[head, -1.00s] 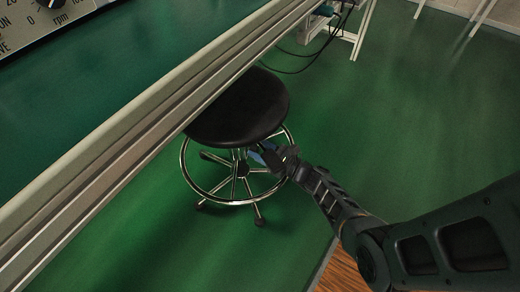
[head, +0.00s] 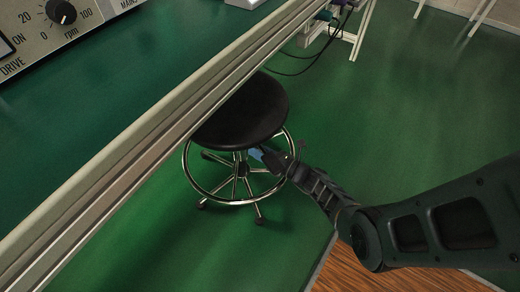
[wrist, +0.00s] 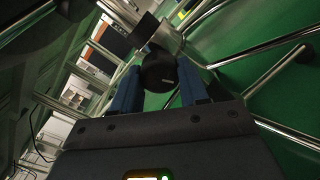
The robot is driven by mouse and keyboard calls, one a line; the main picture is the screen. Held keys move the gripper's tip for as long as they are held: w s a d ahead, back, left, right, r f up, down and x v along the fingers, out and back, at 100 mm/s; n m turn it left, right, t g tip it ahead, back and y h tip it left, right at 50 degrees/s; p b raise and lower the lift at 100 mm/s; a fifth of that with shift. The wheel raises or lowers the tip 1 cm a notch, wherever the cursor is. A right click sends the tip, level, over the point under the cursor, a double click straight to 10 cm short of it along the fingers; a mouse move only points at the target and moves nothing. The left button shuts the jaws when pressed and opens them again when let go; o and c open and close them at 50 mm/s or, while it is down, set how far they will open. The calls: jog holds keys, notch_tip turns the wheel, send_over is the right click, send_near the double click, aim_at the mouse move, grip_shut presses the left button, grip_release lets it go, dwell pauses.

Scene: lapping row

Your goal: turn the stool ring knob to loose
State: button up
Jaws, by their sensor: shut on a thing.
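The stool has a round black seat (head: 240,112), a chrome foot ring (head: 209,199) and a base with several spread legs. My gripper (head: 257,153) reaches in from the right, below the seat and above the foot ring, near the central column. In the wrist view a dark round knob (wrist: 159,70) sits between the two blue fingers of my gripper (wrist: 160,86), which are shut on it. In the head view the knob is hidden by the fingers and the seat.
A bench with a pale metal edge rail (head: 140,135) crosses the view and overhangs the stool's left side. A control panel with a dial (head: 61,12) stands on the bench. Black cables (head: 300,70) hang behind the stool. The green floor (head: 400,110) to the right is clear.

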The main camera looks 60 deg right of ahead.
jog(key=m+p, duration=0.1)
jog(key=m, duration=0.4)
jog(key=shift+r, duration=0.1)
jog(key=shift+p, duration=0.3)
dwell(0.4)
jog(key=o, duration=1.1)
jog(key=shift+c, duration=0.2)
jog(key=s+p, duration=0.1)
jog(key=s, duration=0.6)
jog(key=shift+s, duration=0.4)
jog(key=shift+d, duration=0.1)
